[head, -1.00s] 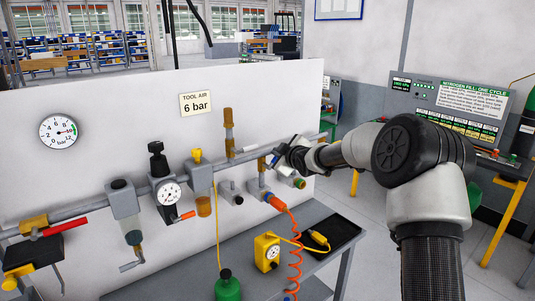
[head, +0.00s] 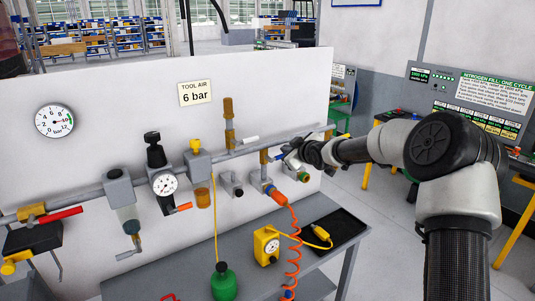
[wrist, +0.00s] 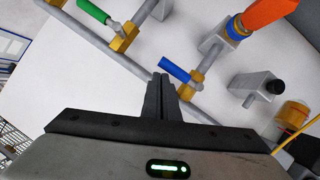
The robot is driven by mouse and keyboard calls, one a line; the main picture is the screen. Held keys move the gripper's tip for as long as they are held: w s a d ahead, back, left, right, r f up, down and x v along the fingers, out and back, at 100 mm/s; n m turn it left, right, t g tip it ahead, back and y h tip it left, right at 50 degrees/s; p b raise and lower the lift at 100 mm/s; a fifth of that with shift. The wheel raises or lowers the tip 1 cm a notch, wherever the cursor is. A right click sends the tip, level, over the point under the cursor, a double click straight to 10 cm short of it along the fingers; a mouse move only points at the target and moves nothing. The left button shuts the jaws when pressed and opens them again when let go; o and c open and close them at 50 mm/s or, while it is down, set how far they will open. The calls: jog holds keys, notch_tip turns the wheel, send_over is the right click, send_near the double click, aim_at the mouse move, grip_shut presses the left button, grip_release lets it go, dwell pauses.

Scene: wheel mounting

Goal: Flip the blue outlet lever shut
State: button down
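The blue outlet lever (wrist: 178,69) shows in the wrist view on a brass valve (wrist: 195,82). It lies crosswise to the short branch pipe under it, with its free end pointing up-left. My gripper (wrist: 161,82) has its two dark fingers together with nothing between them. The fingertips appear just below the lever's free end; I cannot tell whether they touch. In the head view my gripper (head: 287,151) is at the right end of the panel beside the brass outlet valve (head: 264,156), and the lever is mostly hidden there.
A green lever (wrist: 91,11) sits on a neighbouring valve along the main pipe (wrist: 135,67). An orange hose connector (head: 279,196) hangs below the outlet. A grey bench (head: 190,272) below carries a yellow gauge unit (head: 266,246), a green bottle (head: 224,282) and a black tray (head: 342,228).

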jog(key=shift+d+f, duration=0.25)
jog(key=shift+f, duration=0.1)
dwell(0.4)
jog(key=shift+r, duration=0.1)
